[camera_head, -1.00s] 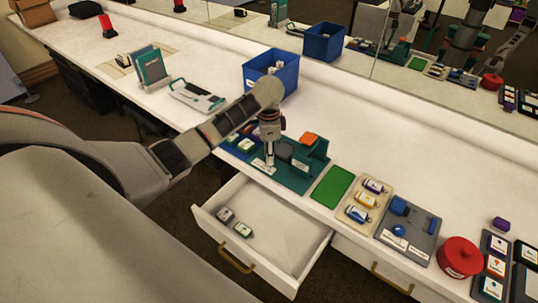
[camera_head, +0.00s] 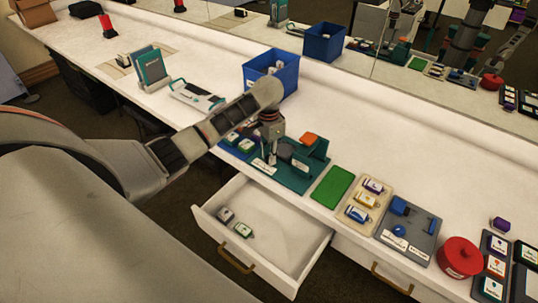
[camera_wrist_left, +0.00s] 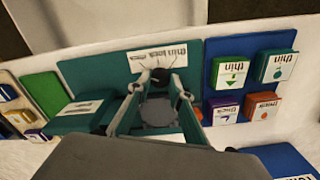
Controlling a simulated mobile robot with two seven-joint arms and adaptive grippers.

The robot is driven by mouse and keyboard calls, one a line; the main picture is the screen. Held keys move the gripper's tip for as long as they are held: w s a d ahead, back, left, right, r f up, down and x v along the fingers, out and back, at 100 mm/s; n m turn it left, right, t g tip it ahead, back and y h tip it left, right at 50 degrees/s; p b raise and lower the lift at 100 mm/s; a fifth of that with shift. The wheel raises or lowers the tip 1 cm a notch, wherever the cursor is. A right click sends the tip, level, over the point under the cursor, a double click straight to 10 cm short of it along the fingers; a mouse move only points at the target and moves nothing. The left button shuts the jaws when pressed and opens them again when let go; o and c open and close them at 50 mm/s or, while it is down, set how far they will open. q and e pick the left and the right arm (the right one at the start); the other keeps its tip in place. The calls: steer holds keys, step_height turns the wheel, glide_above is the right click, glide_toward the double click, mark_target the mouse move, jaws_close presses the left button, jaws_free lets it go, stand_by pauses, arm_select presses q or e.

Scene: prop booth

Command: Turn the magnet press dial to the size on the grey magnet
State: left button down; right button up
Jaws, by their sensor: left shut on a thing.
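The magnet press is a teal board (camera_head: 295,182) on the counter's front edge, with raised blocks and an orange piece. My left gripper (camera_head: 271,158) points down over its front left part. In the left wrist view the gripper's fingertips (camera_wrist_left: 160,82) are shut on a small dark knob, the dial (camera_wrist_left: 159,75). It sits beside a white size label (camera_wrist_left: 158,54), upside down in this view. The dial's exact setting cannot be read. A grey magnet (camera_head: 225,214) lies in the open drawer; its print is too small to read. My right gripper is not in view.
The open drawer (camera_head: 290,262) juts out below the press and also holds a green magnet (camera_head: 243,230). Right of the press are a green mat (camera_head: 332,187), a beige tray (camera_head: 350,218) and a grey tray (camera_head: 420,240). A blue bin (camera_head: 257,82) stands behind.

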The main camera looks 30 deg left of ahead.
arm_select(q)
steer(key=c, duration=2.1)
jaws_free()
step_height(320, 180, up, 12)
